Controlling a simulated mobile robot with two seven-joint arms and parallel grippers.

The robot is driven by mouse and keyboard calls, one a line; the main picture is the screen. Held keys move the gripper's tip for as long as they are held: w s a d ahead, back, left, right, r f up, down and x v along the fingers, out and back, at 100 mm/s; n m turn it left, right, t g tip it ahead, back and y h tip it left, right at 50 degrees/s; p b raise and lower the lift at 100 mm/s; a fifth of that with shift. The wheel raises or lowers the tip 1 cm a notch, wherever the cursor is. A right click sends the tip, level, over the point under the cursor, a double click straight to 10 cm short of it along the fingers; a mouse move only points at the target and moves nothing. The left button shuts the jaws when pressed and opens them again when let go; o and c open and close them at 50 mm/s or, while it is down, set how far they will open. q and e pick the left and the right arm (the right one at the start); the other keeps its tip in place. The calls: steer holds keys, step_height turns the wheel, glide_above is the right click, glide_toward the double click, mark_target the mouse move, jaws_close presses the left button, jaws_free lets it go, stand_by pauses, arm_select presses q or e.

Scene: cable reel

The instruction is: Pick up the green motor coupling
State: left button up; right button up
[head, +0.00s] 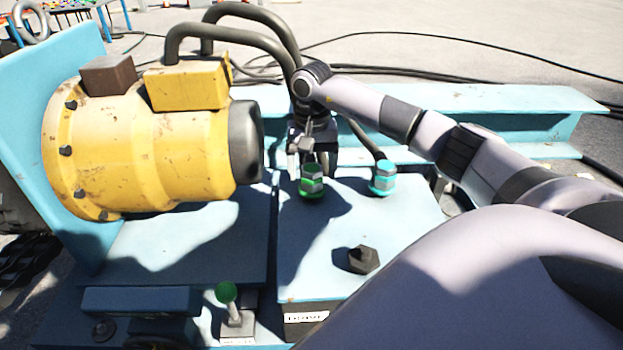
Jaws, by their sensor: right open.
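The green motor coupling (312,186) stands upright on the blue plate (305,240), a grey band around its middle. My right gripper (311,168) points down at it from above, with fingers at the coupling's upper part. The fingers are open; whether they touch it I cannot tell. A teal coupling (383,178) with a dark hose stands to the right on the same plate. My left gripper is not in view.
A yellow motor (150,140) stands left of the plate. A dark hex bolt (362,259) sits nearer on the plate, and a green-knobbed lever (228,296) stands at the front. A blue beam (500,105) and dark hoses lie behind. My right arm covers the lower right.

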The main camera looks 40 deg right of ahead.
steer(key=shift+f, duration=0.65)
steer(key=c, duration=1.2)
steer(key=shift+o, duration=0.2)
steer(key=shift+r, duration=0.1)
